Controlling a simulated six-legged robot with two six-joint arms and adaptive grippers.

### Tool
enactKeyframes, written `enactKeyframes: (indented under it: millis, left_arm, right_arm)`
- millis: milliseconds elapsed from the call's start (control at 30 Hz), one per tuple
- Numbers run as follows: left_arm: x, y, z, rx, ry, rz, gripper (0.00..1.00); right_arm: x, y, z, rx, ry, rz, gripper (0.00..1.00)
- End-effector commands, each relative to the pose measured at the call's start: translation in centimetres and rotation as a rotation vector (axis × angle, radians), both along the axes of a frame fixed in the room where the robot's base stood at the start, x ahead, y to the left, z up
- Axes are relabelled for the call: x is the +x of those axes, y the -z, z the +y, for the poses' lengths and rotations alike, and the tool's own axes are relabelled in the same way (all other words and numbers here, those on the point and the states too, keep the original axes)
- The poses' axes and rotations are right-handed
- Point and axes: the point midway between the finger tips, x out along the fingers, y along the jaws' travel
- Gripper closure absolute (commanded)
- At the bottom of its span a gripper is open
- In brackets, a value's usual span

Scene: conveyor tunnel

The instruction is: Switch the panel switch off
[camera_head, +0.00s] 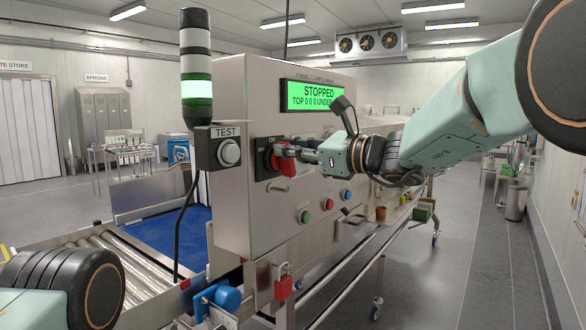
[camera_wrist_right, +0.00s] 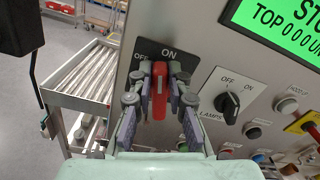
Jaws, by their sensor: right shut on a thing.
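The panel switch is a red handle (camera_head: 283,160) on a black plate marked OFF and ON, on the front of a steel control panel (camera_head: 240,205). In the right wrist view, the red handle (camera_wrist_right: 159,92) stands upright in the picture, its top just below the word ON; OFF is to its left. My right gripper (camera_head: 298,155) reaches in from the right and is shut on the handle; its fingers (camera_wrist_right: 159,100) sit on both sides of it. They hide part of the plate. My left gripper is out of view; only part of the left arm shows.
A green display (camera_head: 313,96) reads STOPPED. A black LAMPS knob (camera_wrist_right: 228,104) is right of the red handle. A TEST button (camera_head: 229,152) and a lamp tower (camera_head: 196,70) stand at the panel's left. A red padlock (camera_head: 283,283) hangs below. Rollers (camera_head: 105,255) lie at left.

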Motion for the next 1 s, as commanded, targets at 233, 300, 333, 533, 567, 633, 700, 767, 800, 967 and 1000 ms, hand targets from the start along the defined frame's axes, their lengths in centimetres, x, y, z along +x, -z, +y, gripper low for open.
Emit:
enactKeyframes:
  millis: [233, 300, 333, 533, 567, 633, 700, 767, 800, 967, 1000]
  left_arm:
    - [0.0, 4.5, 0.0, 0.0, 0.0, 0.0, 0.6]
    - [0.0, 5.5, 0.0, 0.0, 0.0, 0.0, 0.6]
    - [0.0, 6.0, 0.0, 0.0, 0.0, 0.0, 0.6]
    - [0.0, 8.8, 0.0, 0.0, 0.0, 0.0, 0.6]
    - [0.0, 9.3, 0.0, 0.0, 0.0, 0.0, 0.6]
    - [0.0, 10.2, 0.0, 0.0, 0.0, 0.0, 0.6]
    - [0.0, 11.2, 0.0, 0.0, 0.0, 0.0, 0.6]
    - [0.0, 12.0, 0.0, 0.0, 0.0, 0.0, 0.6]
    - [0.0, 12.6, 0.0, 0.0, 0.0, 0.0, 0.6]
    - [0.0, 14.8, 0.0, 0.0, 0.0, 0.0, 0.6]
    - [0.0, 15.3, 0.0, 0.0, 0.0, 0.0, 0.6]
  right_arm:
    - [-0.4, 0.2, 0.3, -0.089, 0.001, -0.141, 1.0]
    - [-0.5, 0.3, 0.3, -0.115, 0.001, -0.177, 1.0]
    - [-0.5, 0.3, 0.4, -0.128, 0.001, -0.193, 1.0]
    - [-0.8, 0.5, 0.5, -0.206, 0.002, -0.3, 1.0]
    - [-0.8, 0.6, 0.6, -0.217, 0.001, -0.316, 1.0]
    - [-0.9, 0.6, 0.6, -0.246, 0.002, -0.356, 1.0]
    - [-1.0, 0.7, 0.7, -0.274, 0.002, -0.395, 1.0]
    - [-1.1, 0.8, 0.7, -0.3, 0.003, -0.431, 1.0]
    - [-1.1, 0.9, 0.8, -0.317, 0.003, -0.453, 1.0]
    - [-1.3, 1.2, 0.9, -0.389, 0.003, -0.552, 1.0]
    - [-1.4, 1.3, 0.9, -0.407, 0.003, -0.576, 1.0]
